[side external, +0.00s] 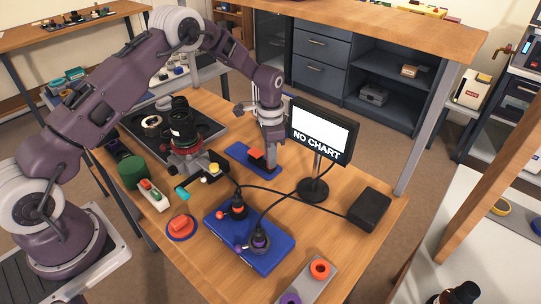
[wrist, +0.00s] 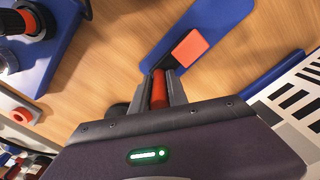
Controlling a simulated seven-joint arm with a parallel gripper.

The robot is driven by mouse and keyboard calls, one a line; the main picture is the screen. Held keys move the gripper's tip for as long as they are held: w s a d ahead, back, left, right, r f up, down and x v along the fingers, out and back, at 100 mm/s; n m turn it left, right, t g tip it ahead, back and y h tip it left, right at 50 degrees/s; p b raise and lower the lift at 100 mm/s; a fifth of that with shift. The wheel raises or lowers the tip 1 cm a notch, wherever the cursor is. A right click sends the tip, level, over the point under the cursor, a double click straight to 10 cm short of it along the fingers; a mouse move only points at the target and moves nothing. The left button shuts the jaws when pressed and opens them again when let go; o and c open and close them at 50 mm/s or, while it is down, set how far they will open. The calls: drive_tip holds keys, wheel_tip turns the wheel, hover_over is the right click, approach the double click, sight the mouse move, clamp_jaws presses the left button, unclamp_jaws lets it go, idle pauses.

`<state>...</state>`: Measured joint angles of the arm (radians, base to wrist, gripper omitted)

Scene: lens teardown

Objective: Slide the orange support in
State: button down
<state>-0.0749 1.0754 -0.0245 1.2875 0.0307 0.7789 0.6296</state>
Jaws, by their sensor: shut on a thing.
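The orange support shows as a flat orange block (wrist: 190,48) over a long blue plate (wrist: 215,22), with a dark edge and a red-orange cylinder (wrist: 159,90) beside it. My gripper (wrist: 160,84) is shut on this cylinder, which appears to be part of the support. In the side external view the orange block (side external: 256,154) lies over the blue plate (side external: 238,150), and my gripper (side external: 271,165) is low at the plate's right end. The fingertips and the far side of the support are partly hidden there.
A screen reading NO CHART (side external: 320,133) stands close right of my gripper. A lens stack (side external: 182,125) on a red ring stands to the left. A blue box with dark knobs (side external: 248,238) and cables lies in front, and a black box (side external: 369,209) to the right.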

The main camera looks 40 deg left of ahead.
drive_tip(key=a, duration=0.8)
drive_tip(key=c, duration=1.3)
unclamp_jaws()
drive_tip(key=shift+a, duration=0.1)
drive_tip(key=shift+c, duration=0.2)
drive_tip(key=shift+o, duration=0.2)
wheel_tip(320, 180, up, 7)
